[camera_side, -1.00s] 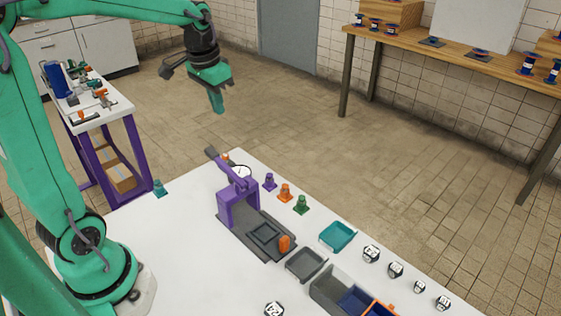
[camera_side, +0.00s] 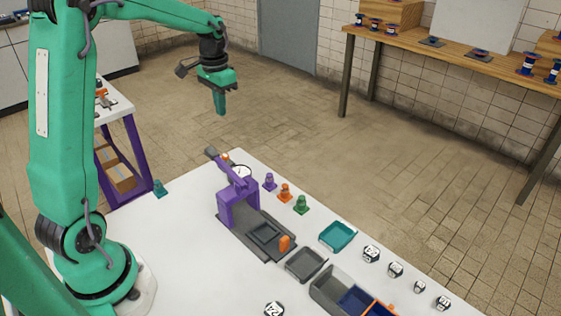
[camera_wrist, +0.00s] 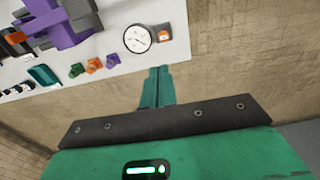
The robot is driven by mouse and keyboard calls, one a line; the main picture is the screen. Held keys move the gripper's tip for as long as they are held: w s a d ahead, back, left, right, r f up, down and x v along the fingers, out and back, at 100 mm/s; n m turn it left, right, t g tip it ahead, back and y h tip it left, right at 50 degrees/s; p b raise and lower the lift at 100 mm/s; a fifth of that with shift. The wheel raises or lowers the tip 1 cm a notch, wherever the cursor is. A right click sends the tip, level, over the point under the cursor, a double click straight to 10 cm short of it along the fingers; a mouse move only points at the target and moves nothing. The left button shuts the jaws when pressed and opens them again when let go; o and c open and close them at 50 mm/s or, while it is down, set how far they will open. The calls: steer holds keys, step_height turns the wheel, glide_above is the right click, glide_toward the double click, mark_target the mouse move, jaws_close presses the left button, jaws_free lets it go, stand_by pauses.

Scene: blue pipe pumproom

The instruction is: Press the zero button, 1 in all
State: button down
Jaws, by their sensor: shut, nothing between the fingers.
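A small orange piece with a pale face (camera_wrist: 164,33) sits beside the round white dial (camera_wrist: 137,39) in the wrist view. It may be the zero button; its label is too small to read. In the side view, a small orange patch (camera_side: 225,158) shows behind the dial (camera_side: 240,172), at the far end of the purple press-like device (camera_side: 238,203). My gripper (camera_side: 220,110) is shut and empty. It points down, in the air above and beyond the table's far corner, apart from everything. Its closed fingers also show in the wrist view (camera_wrist: 158,72), off the table edge.
Purple (camera_side: 269,182), orange (camera_side: 285,193) and green (camera_side: 302,204) knobbed pieces stand right of the device. An orange knob (camera_side: 284,243) stands at its near end. A teal tray (camera_side: 338,236), grey tray (camera_side: 306,264) and several numbered dice lie nearer. The front-left tabletop is mostly clear.

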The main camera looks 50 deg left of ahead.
mark_target(226, 155)
steer(key=f, duration=1.4)
steer(key=shift+a, duration=0.35)
steer(key=shift+f, duration=1.1)
steer(key=shift+r, duration=0.1)
step_height(226, 155, up, 14)
steer(key=shift+d, duration=0.35)
steer(key=shift+d+r, duration=0.1)
steer(key=shift+r, duration=0.05)
stand_by(0.5)
